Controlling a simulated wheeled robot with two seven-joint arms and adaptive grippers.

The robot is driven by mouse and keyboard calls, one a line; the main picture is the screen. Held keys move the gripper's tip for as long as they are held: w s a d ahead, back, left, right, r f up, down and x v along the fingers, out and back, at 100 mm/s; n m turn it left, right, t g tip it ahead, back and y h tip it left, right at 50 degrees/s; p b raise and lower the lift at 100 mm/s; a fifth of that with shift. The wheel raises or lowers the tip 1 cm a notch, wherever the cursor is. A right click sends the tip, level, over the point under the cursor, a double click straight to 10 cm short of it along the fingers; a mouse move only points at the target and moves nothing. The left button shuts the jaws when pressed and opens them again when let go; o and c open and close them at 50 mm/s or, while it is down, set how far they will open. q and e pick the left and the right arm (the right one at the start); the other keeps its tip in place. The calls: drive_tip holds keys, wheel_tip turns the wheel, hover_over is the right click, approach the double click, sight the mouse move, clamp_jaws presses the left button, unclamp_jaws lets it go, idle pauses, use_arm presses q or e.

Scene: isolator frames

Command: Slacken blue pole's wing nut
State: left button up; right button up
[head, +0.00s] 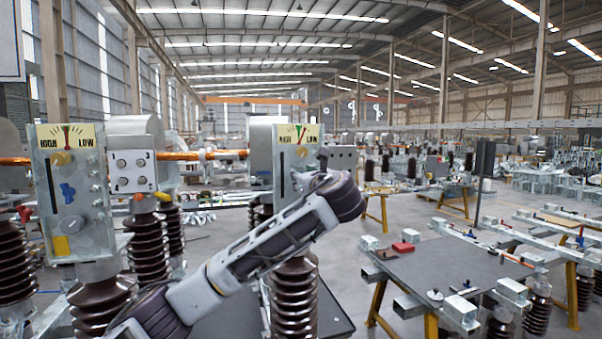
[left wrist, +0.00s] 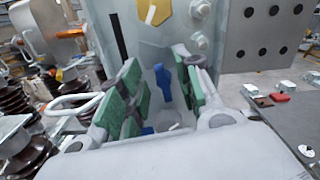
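The pole with a blue mark (left wrist: 147,131) fills the middle of the left wrist view, its grey plate carrying a blue wing nut (left wrist: 163,84) below a yellow knob (left wrist: 154,11). My left gripper (left wrist: 158,76) is open, its green-padded fingers on either side of the wing nut in the picture. Contact is not visible. My right gripper is not in view.
Another pole (head: 75,170) at the left has a blue wing nut (head: 67,193) and a yellow mark (head: 61,245). A copper-coloured bar (head: 200,155) links toward the centre pole. A work table (head: 440,265) with a red item (head: 402,247) stands at the right.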

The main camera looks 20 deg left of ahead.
use_arm(q)
drive_tip(key=shift+p+x, duration=0.3)
drive_tip(key=shift+x, duration=1)
drive_tip(key=shift+c, duration=0.3)
clamp_jaws()
